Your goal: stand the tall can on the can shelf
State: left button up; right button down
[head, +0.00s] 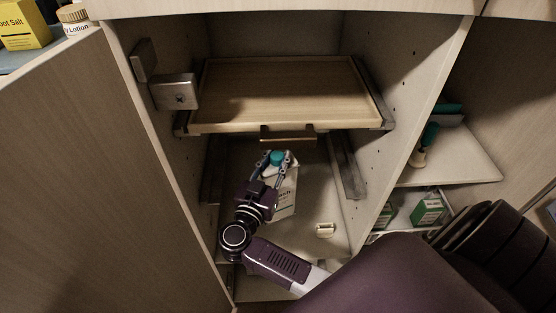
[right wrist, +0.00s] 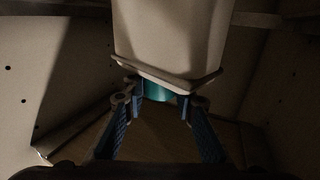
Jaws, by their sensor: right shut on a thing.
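A tall white container (head: 285,197) with a teal cap (head: 277,157) and dark lettering is in the open cabinet, and I take it for the tall can. My right gripper (head: 276,160) is shut on its teal cap, below the pull-out board's front. In the right wrist view, the blue fingers (right wrist: 160,100) close around the teal cap (right wrist: 158,88), beside the white body (right wrist: 170,45). The container looks slightly tilted in the head view. I cannot tell whether its base touches the surface below. No shelf is marked as the can shelf. My left gripper is not in view.
A wooden pull-out board (head: 275,85) with a handle (head: 288,136) hangs just above my right gripper. A small pale object (head: 325,230) lies on the lower surface. Green-and-white boxes (head: 428,208) stand in the right compartment. The open door (head: 90,180) is at left.

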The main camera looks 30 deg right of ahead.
jog(key=shift+r, duration=0.25)
jog(key=shift+r+p, duration=0.1)
jog(key=shift+p, duration=0.5)
jog(key=shift+f, duration=0.3)
jog(key=shift+f+b, duration=1.6)
jog(key=shift+f, duration=1.1)
jog(key=shift+a+p, duration=0.1)
jog(key=shift+p, duration=0.35)
